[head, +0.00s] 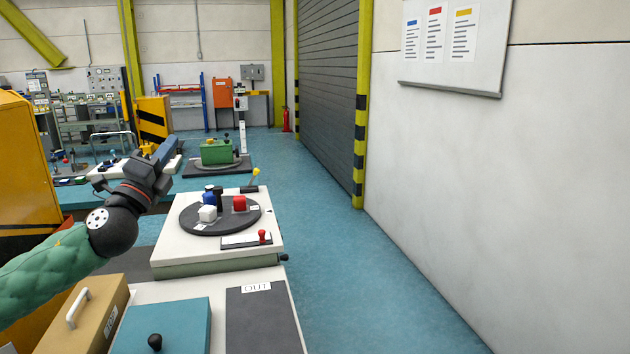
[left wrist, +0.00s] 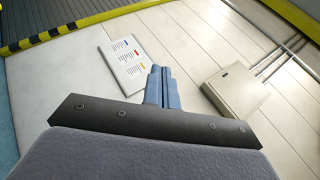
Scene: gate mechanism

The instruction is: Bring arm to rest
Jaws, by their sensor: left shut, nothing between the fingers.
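My left arm comes in from the left in the head view, with a green padded sleeve and black wrist joints. My left gripper (head: 165,152) is raised above the left side of the white workstation, its blue-grey fingers together and empty. In the left wrist view the gripper (left wrist: 158,85) also shows with its fingers closed, pointing toward the wall. It touches nothing that I can see. My right gripper is not in view.
A red-knobbed slider (head: 262,237) is in front. Nearer are a tan box (head: 95,318) and an OUT pad (head: 262,320). Blue floor to the right is clear.

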